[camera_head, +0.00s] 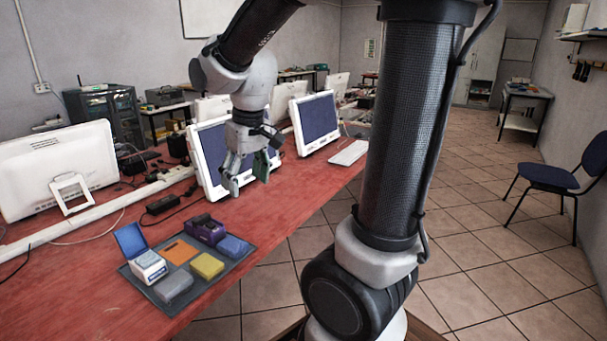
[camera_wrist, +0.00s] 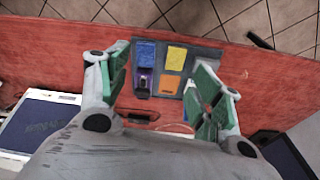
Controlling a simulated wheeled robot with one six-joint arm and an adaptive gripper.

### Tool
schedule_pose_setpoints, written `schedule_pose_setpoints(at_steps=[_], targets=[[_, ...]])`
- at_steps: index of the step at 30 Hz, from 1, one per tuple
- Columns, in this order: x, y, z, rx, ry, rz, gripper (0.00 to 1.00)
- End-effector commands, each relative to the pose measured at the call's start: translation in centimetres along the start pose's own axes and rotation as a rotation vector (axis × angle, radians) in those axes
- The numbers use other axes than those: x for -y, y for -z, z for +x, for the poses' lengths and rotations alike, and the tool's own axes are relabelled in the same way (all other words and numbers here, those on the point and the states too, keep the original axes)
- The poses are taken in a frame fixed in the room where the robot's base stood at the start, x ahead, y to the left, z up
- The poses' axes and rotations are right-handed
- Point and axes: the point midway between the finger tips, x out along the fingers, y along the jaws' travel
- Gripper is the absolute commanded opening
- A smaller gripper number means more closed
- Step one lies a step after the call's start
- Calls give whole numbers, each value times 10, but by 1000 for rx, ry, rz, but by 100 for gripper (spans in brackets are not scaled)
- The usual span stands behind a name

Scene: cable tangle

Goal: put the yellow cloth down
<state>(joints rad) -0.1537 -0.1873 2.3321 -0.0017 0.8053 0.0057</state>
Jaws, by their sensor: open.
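The yellow cloth (camera_head: 206,266) is a small folded block lying flat on a dark grey tray (camera_head: 160,300) on the red table. It also shows in the wrist view (camera_wrist: 177,54), near the top, between a blue cloth (camera_wrist: 145,49) and a grey edge of the tray. My gripper (camera_head: 247,178) is open and empty, with green finger pads. It hangs over the table behind the tray, in front of a monitor, apart from the cloth. In the wrist view its two fingers (camera_wrist: 166,82) stand wide on either side of the tray.
The tray also bears a grey cloth (camera_head: 173,287), an orange piece (camera_head: 179,252), a purple container (camera_head: 206,231) and a white box with a raised blue lid (camera_head: 150,266). Monitors (camera_head: 317,120) and cables stand behind. The red table's front left is clear.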

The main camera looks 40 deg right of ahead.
Motion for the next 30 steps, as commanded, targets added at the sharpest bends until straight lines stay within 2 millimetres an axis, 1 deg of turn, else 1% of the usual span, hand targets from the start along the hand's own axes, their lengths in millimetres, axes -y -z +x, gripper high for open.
schedule_pose_setpoints(at_steps=[1, 3, 6, 9, 12, 15, 17, 30], targets=[[-8, -20, -21, -38, -5, 25, 65], [-17, -50, -42, -74, -12, 56, 65], [-24, -88, -62, -120, -22, 94, 65], [-28, -117, -72, -153, -31, 122, 65], [-30, -135, -77, -173, -37, 139, 65], [-30, -143, -78, -182, -40, 147, 65], [-30, -144, -78, -183, -40, 148, 65], [-30, -144, -78, -183, -40, 147, 65]])
